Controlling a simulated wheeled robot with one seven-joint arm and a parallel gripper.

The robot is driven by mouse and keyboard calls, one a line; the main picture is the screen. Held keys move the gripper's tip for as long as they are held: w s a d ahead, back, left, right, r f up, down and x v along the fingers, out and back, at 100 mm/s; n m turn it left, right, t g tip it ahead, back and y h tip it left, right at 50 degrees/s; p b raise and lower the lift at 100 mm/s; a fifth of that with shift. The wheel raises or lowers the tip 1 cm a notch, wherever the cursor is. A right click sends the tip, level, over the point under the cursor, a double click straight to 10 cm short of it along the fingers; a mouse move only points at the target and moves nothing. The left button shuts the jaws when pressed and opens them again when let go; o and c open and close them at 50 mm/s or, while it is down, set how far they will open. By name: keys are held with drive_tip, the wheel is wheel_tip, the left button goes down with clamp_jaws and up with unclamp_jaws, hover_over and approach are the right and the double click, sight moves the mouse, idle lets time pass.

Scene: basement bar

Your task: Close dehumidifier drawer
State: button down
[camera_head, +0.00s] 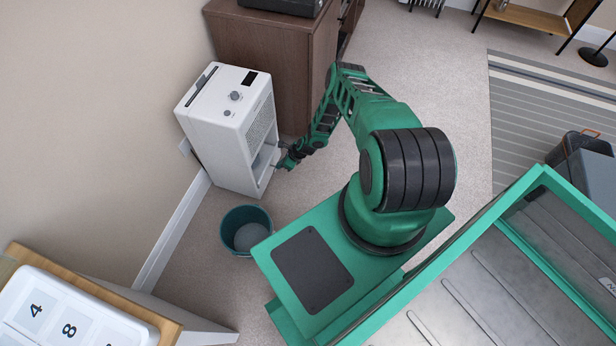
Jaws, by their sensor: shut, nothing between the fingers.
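The white dehumidifier (222,128) stands on the carpet against the wall, with a black display and a knob on top. Low on its right-hand side is an opening with a pale drawer (264,170). How far the drawer sticks out is hard to tell at this size. My green arm reaches left to the unit. My gripper (280,165) is at the lower front by the drawer, small and partly dark; it looks shut and empty. I cannot tell whether it touches the drawer.
A teal bucket (246,229) stands on the floor just below the dehumidifier. A brown cabinet (268,62) stands right behind it. A wooden table with a white number board (66,312) is at lower left. Open carpet (425,75) and a striped rug (540,122) lie to the right.

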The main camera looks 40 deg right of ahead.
drive_tip(key=shift+w+a+r, duration=0.1)
drive_tip(key=shift+w+a, duration=0.1)
drive_tip(key=shift+a, duration=0.1)
drive_tip(key=s+d+f+v, duration=0.1)
drive_tip(key=v, duration=1.2)
drive_tip(key=shift+s+d, duration=0.35)
drive_tip(key=shift+s, duration=0.15)
